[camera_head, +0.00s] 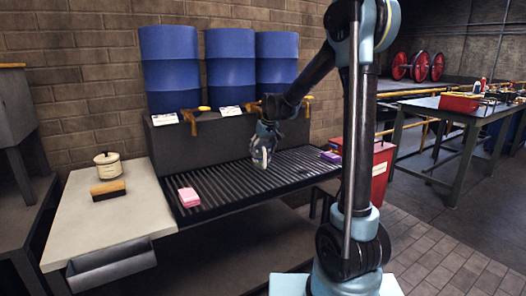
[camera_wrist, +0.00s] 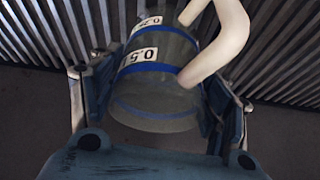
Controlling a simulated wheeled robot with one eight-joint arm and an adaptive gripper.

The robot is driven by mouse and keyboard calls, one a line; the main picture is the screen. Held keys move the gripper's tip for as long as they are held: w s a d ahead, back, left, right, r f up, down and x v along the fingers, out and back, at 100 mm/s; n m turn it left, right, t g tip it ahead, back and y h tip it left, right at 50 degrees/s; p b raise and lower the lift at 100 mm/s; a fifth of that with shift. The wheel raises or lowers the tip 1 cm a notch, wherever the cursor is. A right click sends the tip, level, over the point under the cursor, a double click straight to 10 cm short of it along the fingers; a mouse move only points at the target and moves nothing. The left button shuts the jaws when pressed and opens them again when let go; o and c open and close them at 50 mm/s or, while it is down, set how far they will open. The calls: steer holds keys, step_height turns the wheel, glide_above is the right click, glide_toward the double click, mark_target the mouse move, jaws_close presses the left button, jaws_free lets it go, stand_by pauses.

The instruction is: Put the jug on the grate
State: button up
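The jug (camera_head: 262,156) is a clear grey measuring vessel with blue bands, white volume labels and a thick pale handle. In the wrist view the jug (camera_wrist: 150,95) lies between the two fingers of my gripper (camera_wrist: 157,108), which press on its sides. In the head view my gripper (camera_head: 265,137) holds it over the middle of the dark slatted grate (camera_head: 225,182). I cannot tell whether its base touches the slats. The grate's slats (camera_wrist: 35,30) also show beyond the jug in the wrist view.
A pink block (camera_head: 188,197) lies at the grate's left end, a purple one (camera_head: 330,157) at its right. Blue drums (camera_head: 168,65) and taps (camera_head: 192,120) stand behind. A cream pot (camera_head: 107,166) and a brush (camera_head: 108,190) sit on the left counter (camera_head: 130,215).

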steer(key=shift+o, duration=1.1)
steer(key=shift+r, duration=0.15)
steer(key=v, duration=1.2)
steer(key=s+d+f+m+h, duration=0.1)
steer(key=s+d+f, duration=0.2)
steer(key=s+d, duration=0.5)
steer(key=s+d+f+m, duration=0.25)
steer(key=s+d, duration=0.35)
steer(key=s, duration=0.4)
steer(key=s+d+f+m+g, duration=0.1)
steer(key=s+d+f, duration=0.3)
steer(key=s+f, duration=0.3)
steer(key=s+d+f+m+h, duration=0.1)
steer(key=s+d+f, duration=0.3)
steer(key=s+f, duration=0.3)
steer(key=s, duration=0.4)
steer(key=shift+s+g, duration=0.35)
steer(key=shift+g, duration=0.05)
steer(key=shift+f, duration=0.15)
